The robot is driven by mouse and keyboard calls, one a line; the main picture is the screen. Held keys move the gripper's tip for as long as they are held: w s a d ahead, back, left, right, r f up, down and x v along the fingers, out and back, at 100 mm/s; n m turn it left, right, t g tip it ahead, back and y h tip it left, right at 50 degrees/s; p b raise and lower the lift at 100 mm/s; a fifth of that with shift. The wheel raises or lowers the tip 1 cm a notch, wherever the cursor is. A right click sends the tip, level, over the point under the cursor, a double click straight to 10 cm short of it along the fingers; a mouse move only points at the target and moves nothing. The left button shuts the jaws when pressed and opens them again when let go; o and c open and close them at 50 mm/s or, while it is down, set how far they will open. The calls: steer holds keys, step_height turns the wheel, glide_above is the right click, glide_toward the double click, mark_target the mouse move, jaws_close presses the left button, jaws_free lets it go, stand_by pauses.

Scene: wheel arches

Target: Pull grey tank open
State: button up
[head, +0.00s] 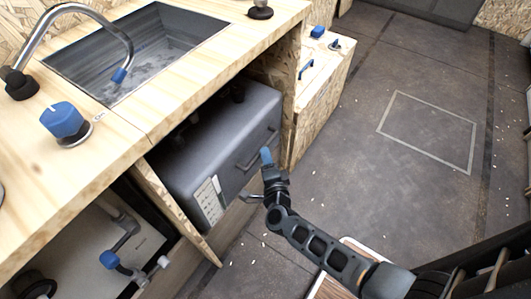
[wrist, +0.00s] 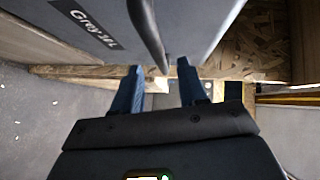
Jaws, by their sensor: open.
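The grey tank (head: 222,135) sits in the bay under the wooden counter, with its front face showing. A dark bar handle (head: 254,153) is on that face, and a white label strip is near its lower left corner. My gripper (head: 267,157) is at the right end of the handle, with blue fingers. In the wrist view the tank (wrist: 195,22) shows lettering reading "Grey". The handle (wrist: 148,35) reaches down toward the gap between the open fingers of my gripper (wrist: 160,85). I cannot tell whether either finger touches it.
A sink (head: 140,50) with a curved tap (head: 75,12) and a blue knob (head: 64,122) are on the counter (head: 130,165). An open bay with pipes (head: 110,258) is at lower left. A wooden box (head: 322,90) stands right of the tank. Floor (head: 400,180) to the right is clear.

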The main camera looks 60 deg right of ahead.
steer(key=shift+x, duration=1.8)
steer(key=shift+c, duration=0.4)
jaws_close()
